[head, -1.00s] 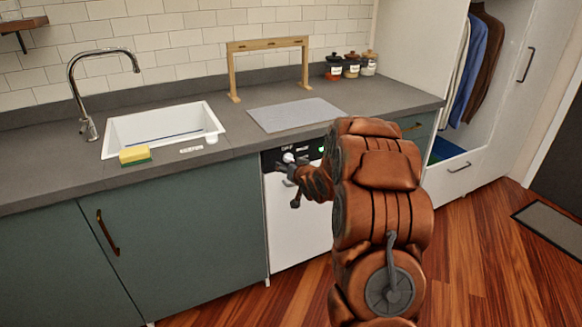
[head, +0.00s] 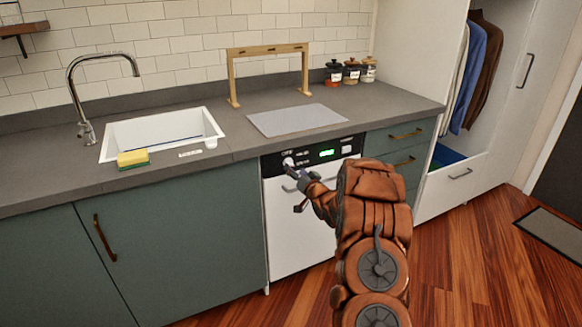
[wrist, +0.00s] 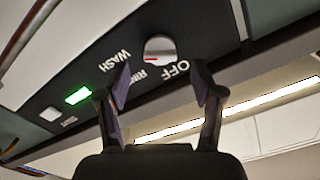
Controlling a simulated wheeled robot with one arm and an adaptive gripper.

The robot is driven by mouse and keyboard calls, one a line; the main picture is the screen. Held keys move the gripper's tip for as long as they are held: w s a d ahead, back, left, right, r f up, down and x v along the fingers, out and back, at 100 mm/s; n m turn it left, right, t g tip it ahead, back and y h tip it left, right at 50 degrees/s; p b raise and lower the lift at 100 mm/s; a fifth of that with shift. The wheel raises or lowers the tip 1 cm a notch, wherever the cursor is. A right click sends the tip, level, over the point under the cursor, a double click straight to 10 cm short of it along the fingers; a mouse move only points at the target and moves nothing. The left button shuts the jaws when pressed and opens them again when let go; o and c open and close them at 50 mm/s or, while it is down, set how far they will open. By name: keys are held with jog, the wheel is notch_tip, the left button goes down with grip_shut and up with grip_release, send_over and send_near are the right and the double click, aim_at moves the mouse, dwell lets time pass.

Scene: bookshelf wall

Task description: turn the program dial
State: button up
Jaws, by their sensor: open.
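The program dial is a white round knob on the dishwasher's black control strip. In the wrist view the dial (wrist: 160,48) sits just beyond the fingertips, with a red mark on it and the labels OFF, RINSE and WASH beside it. In the head view the dial (head: 288,161) is at the left end of the strip, partly hidden by my gripper. My gripper (wrist: 161,82) is open and empty, its two fingers spread either side of the labels. In the head view my gripper (head: 299,175) is just below and right of the dial, apparently not holding it.
The dishwasher (head: 290,225) has a lit green display (wrist: 78,95) and a white button (wrist: 50,114). The counter edge lies above the strip. A handle bar crosses below the strip. Drawers (head: 398,147) are to the right, a cabinet (head: 165,240) to the left.

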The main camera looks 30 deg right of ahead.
jog(key=shift+w+d, duration=0.2)
jog(key=shift+w, duration=1.8)
jog(key=shift+c, duration=0.3)
jog(key=c, duration=1.1)
jog(key=n+b, duration=2.2)
jog(key=n, duration=0.1)
jog(key=shift+a+f+n+b, duration=0.1)
jog(key=shift+f+n+b, duration=0.05)
jog(key=shift+n+b, duration=0.25)
